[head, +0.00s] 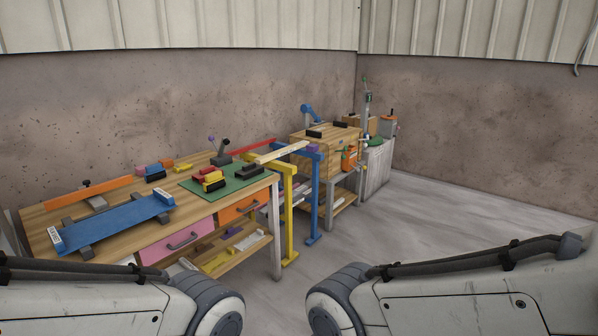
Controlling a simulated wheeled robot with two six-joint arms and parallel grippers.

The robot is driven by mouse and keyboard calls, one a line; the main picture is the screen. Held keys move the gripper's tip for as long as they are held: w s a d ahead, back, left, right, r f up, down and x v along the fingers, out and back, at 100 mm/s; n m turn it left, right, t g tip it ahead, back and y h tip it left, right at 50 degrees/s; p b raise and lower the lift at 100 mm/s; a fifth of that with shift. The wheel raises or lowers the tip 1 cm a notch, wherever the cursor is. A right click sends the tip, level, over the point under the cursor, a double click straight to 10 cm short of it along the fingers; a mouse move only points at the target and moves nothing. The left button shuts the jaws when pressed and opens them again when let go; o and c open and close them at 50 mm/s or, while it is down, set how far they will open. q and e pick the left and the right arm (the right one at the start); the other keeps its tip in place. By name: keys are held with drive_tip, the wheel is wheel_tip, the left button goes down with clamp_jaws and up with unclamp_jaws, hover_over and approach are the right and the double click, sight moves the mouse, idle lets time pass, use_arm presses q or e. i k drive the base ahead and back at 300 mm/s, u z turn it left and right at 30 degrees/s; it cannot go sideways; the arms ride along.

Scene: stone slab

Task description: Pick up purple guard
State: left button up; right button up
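A small purple piece (313,148) sits at the top of a blue stand, just right of the workbench. A second purple bit (211,139) shows above the back of the bench near a dark holder. Another purple-toned item (232,232) lies on the bench's lower shelf. All are small and far off, and I cannot tell which of them is the guard. My two arms show only as links along the bottom corners. Neither gripper is in the picture.
The wooden workbench (40,216) holds a blue board (115,224), an orange bar (92,194) and a green mat (248,187). Yellow (290,220) and blue (316,205) stands flank its right end. A wooden cabinet (315,150) stands behind. The floor (450,230) at right is clear.

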sight(311, 148)
drive_tip(key=z, duration=0.65)
drive_tip(key=i, duration=4.1)
drive_tip(key=u, duration=0.75)
drive_tip(key=i, duration=1.15)
drive_tip(key=u, duration=0.25)
